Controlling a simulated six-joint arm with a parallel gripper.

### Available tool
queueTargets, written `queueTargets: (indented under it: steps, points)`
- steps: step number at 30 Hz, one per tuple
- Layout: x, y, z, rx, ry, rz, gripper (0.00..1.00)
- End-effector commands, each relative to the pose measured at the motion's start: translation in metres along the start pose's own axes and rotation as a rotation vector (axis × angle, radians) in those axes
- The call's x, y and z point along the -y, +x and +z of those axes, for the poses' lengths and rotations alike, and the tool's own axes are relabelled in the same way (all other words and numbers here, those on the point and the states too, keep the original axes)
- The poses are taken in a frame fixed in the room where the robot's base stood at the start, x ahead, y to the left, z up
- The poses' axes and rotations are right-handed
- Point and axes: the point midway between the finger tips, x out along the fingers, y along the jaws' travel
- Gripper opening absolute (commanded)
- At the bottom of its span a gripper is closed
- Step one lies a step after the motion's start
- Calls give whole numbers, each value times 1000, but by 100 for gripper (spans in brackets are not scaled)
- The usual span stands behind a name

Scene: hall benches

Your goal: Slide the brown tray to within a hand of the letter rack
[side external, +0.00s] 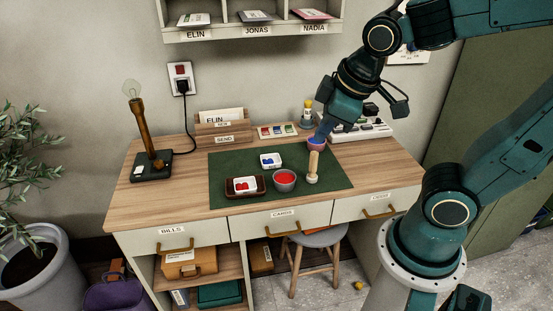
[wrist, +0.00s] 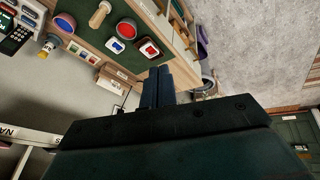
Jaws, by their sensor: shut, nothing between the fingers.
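The brown tray (side external: 260,186) lies on the green mat near its front left and carries a white dish of red pieces. The tray also shows in the wrist view (wrist: 156,56). The wooden letter rack (side external: 207,138), with labels and an envelope marked ELIN, stands behind the mat's left part, clearly apart from the tray. My gripper (side external: 318,137) is above the right back of the mat, right of both tray and rack. In the wrist view its fingers (wrist: 157,72) are together and empty. A purple round thing shows at its tip in the side view; I cannot tell whether they touch.
A white dish of blue pieces (side external: 271,160), a grey bowl of red (side external: 285,181) and a wooden-handled stamp (side external: 313,168) stand on the green mat (side external: 225,167). A lamp (side external: 150,165) is at the left. The mat between tray and rack looks clear.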

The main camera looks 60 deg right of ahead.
Motion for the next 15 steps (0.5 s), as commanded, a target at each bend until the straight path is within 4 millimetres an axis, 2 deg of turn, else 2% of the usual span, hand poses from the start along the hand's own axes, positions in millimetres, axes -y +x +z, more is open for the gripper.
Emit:
queueTargets:
  steps: [15]
  points:
    - [10, 87, -37, 150, -590, 89, 0]
